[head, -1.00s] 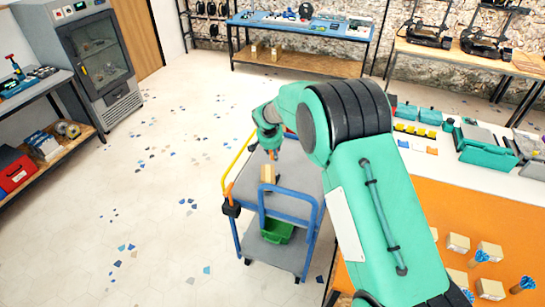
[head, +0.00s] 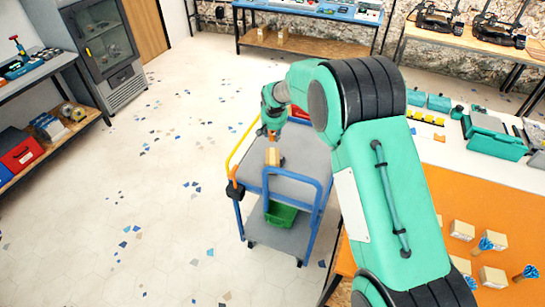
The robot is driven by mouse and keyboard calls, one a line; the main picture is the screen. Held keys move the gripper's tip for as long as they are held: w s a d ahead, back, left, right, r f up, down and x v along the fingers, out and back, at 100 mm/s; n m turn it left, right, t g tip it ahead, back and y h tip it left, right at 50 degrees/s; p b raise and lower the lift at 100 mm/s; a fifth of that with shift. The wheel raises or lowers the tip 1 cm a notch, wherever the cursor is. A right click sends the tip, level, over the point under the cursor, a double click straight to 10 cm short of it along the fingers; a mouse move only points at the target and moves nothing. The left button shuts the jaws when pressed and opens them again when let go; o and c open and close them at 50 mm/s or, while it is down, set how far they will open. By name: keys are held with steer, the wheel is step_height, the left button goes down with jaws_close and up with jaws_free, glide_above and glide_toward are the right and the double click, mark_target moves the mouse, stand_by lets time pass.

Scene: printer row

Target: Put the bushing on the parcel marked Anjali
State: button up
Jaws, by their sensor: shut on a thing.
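My gripper (head: 269,128) is at the far end of my teal arm, over the grey top of the blue-framed trolley. It is small and partly hidden by my wrist. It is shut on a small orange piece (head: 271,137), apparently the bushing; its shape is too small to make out. A tan parcel (head: 272,157) sits on the trolley top just below the gripper in the picture. I cannot tell whether the held piece touches it. Several more tan parcels (head: 462,230) stand on the orange mat at right. No name is readable on any parcel.
The trolley (head: 318,190) has a raised blue handle at its near side, a yellow rail at left and a green bin (head: 281,214) below. The work table (head: 440,190) is at right, with teal boxes (head: 495,145) further back. The floor at left is clear.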

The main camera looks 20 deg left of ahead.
steer(key=shift+f, duration=0.1)
glide_toward(273, 153)
steer(key=shift+w+a+f, duration=0.45)
steer(key=shift+w+a, duration=0.05)
steer(key=shift+w, duration=0.3)
steer(key=shift+f+b, duration=0.3)
steer(key=shift+f, duration=1.55)
steer(key=shift+f, duration=0.2)
steer(key=o, duration=0.9)
steer(key=shift+o, duration=0.2)
steer(key=shift+r, duration=0.2)
steer(key=v, duration=1.2)
steer(key=shift+p, duration=0.3)
